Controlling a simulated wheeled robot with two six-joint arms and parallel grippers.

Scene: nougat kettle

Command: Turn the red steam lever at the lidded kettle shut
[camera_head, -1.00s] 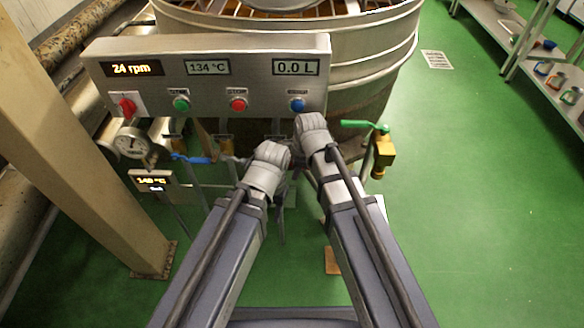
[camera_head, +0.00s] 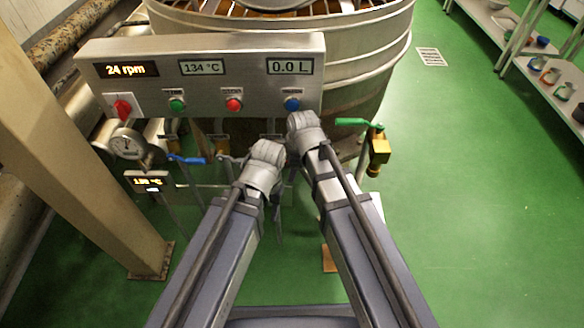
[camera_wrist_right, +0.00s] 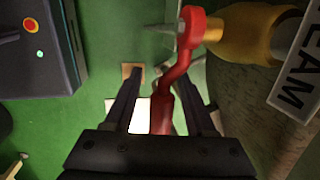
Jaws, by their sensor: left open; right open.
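The red steam lever (camera_wrist_right: 181,60) is in the right wrist view, joined at its round red hub to a brass valve (camera_wrist_right: 245,32). Its handle runs down between the two dark fingers of my right gripper (camera_wrist_right: 164,80), which is open around it; I cannot tell whether either finger touches it. In the head view the lever and right fingers are hidden behind my wrists and the control panel. The kettle (camera_head: 370,60) stands behind the panel. My left gripper (camera_head: 278,215) is mostly hidden below its wrist; only a thin dark part shows under the panel.
A blue-handled valve (camera_head: 187,159) is at left, and a green-handled valve (camera_head: 378,150) at right. A beige post (camera_head: 90,170) stands at left. Green floor (camera_head: 470,200) is clear at right, before a shelf (camera_head: 530,60).

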